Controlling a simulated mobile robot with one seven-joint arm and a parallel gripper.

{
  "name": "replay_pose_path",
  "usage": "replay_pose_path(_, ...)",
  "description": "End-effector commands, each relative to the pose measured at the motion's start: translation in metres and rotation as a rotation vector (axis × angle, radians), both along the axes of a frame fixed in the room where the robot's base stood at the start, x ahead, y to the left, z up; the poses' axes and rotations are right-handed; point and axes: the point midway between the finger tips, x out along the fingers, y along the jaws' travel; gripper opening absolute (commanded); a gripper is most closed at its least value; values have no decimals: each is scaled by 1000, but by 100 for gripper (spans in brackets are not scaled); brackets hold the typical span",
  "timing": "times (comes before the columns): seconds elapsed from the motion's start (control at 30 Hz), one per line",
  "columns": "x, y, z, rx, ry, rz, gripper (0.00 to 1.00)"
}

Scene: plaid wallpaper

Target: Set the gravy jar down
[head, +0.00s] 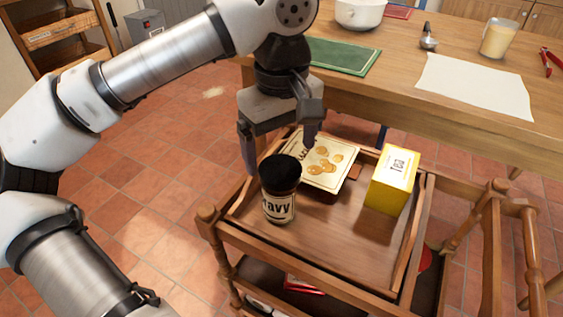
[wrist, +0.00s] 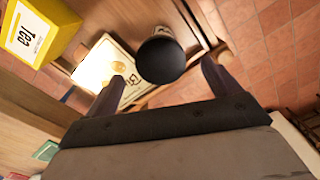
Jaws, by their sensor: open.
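The gravy jar (head: 280,205) has a black lid and a cream label. It stands upright on the top tray of a wooden trolley (head: 335,231), near the tray's left corner. My gripper (head: 278,155) is open, its fingers pointing down above and just behind the jar in the head view. In the wrist view, the jar's black lid (wrist: 161,60) shows beyond and between the two spread fingertips (wrist: 162,78). The fingers look apart from the jar.
A biscuit box (head: 322,160) lies behind the jar, and a yellow tea box (head: 393,180) stands to its right. Bare tray lies between the jar and tea box. A wooden table (head: 400,110) behind carries a green board (head: 343,57), a white sheet (head: 475,87) and a ladle (head: 428,38).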

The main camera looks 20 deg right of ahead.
Motion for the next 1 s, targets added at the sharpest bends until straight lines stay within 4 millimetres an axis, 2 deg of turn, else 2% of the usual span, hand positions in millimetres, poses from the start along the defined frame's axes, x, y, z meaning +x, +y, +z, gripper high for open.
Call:
replay_pose_path(0.03,0,0,12,0,-2,0,89)
replay_pose_path(0.1,0,0,23,0,0,0,89)
replay_pose_path(0.23,0,0,35,0,0,0,89)
replay_pose_path(0.57,-1,0,39,-3,1,-1,89)
replay_pose_path(0.67,-7,-8,42,-67,14,-3,89)
replay_pose_path(0.77,-24,-27,53,-235,53,-2,89)
replay_pose_path(0.83,-44,-42,70,-409,107,4,89)
replay_pose_path(0.9,-68,-53,95,-607,186,16,89)
replay_pose_path(1.0,-103,-54,138,-873,331,36,89)
